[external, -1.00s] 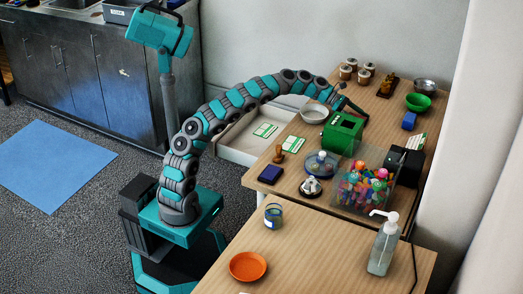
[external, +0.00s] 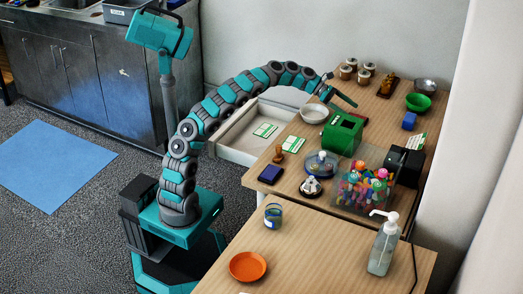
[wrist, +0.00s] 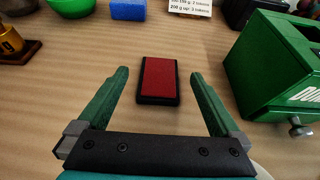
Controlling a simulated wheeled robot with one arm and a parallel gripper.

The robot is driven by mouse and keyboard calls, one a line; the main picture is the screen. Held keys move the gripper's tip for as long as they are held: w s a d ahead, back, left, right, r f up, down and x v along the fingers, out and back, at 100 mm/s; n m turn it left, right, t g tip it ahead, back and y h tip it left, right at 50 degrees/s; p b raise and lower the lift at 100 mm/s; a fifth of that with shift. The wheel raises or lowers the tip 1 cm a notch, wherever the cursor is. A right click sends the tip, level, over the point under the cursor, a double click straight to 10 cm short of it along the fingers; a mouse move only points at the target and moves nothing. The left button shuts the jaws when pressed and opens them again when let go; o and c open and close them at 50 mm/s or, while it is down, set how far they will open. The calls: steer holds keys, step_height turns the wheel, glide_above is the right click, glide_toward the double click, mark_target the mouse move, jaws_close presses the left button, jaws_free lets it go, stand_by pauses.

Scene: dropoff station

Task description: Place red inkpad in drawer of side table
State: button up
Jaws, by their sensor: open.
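The red inkpad (wrist: 157,78) has a red top in a black case. It lies flat on the wooden side table (wrist: 65,75) in the wrist view. My gripper (wrist: 160,76) is open and empty, its green fingers spread to the left and right of the inkpad's near part in the picture. The fingers do not touch it. In the external view my gripper (external: 342,96) is over the table behind the green box. The drawer (external: 238,152) is pulled open at the table's left side, with a green-and-white card (external: 265,130) inside it.
The green box (wrist: 283,70) stands right of the inkpad, with a blue block (wrist: 128,10) and a green bowl (wrist: 72,6) beyond. A dark blue pad (external: 269,174) and a stamp (external: 278,154) stand nearer the front.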

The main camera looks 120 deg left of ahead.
steer(key=v, duration=0.5)
steer(key=shift+s+r, duration=0.15)
steer(key=shift+s, duration=0.2)
steer(key=shift+w+d+r+g+h, duration=0.25)
steer(key=shift+d+g+h, duration=0.1)
steer(key=shift+g, duration=0.15)
steer(key=shift+s+d+r+m+g+p, duration=0.15)
steer(key=shift+r+m+g+p, duration=0.25)
steer(key=shift+g, duration=0.3)
steer(key=shift+s+a+r+n+g+p, duration=0.1)
steer(key=shift+s+a+n+g+p, duration=0.2)
steer(key=shift+g, duration=0.25)
steer(key=shift+s+a+n+g+p, duration=0.1)
steer(key=shift+s+a+g, duration=0.1)
steer(key=shift+s+g, duration=0.3)
steer(key=shift+a+p+x, duration=0.2)
steer(key=shift+p+x, duration=0.25)
steer(key=shift+x, duration=3.55)
steer(key=c, duration=1.5)
